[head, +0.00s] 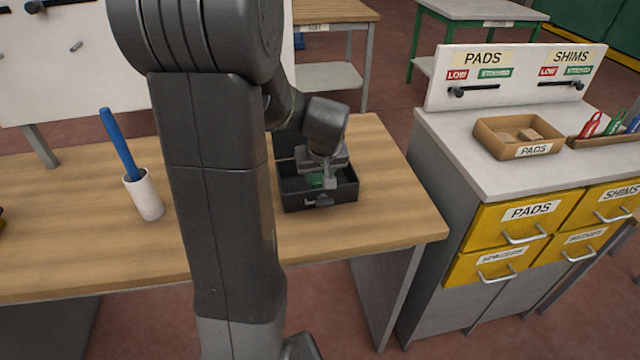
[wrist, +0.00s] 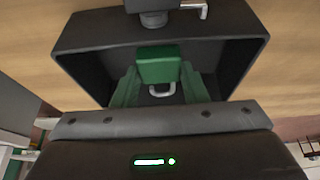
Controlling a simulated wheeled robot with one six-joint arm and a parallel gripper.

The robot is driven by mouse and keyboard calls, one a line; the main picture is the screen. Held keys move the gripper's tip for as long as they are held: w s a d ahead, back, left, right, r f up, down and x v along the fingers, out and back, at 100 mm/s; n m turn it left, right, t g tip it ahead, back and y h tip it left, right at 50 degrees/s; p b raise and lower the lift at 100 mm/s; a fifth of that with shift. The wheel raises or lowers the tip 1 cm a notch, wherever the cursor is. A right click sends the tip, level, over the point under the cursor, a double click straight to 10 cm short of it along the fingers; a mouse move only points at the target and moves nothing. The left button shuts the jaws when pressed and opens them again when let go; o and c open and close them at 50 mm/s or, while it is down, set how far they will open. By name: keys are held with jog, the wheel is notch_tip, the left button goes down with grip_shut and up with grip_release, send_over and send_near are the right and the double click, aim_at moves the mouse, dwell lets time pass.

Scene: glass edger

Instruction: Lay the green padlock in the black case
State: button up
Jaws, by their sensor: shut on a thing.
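The black case (head: 318,199) stands open near the right end of the wooden table, and its near wall with a latch also shows in the wrist view (wrist: 157,31). My gripper (head: 323,181) points down into the case and is shut on the green padlock (wrist: 159,64). The padlock's green body and grey shackle show within the case walls in the wrist view. In the head view, only a little of the padlock (head: 314,180) shows past the gripper. I cannot tell whether it touches the case floor.
A white cup (head: 144,196) with a blue stick (head: 120,145) stands left on the wooden table (head: 75,225). A grey cabinet (head: 455,150) with yellow drawers stands to the right, bearing a PADS tray (head: 490,143). Bare table lies right of the case.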

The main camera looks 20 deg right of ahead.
aim_at(319, 180)
jog(key=shift+f, duration=1.75)
jog(key=shift+f, duration=0.1)
jog(key=shift+f, duration=0.15)
jog(key=o, duration=1)
jog(key=shift+s+r, duration=0.1)
jog(key=shift+r, duration=0.55)
jog(key=v, duration=1.1)
jog(key=shift+a+r, duration=0.1)
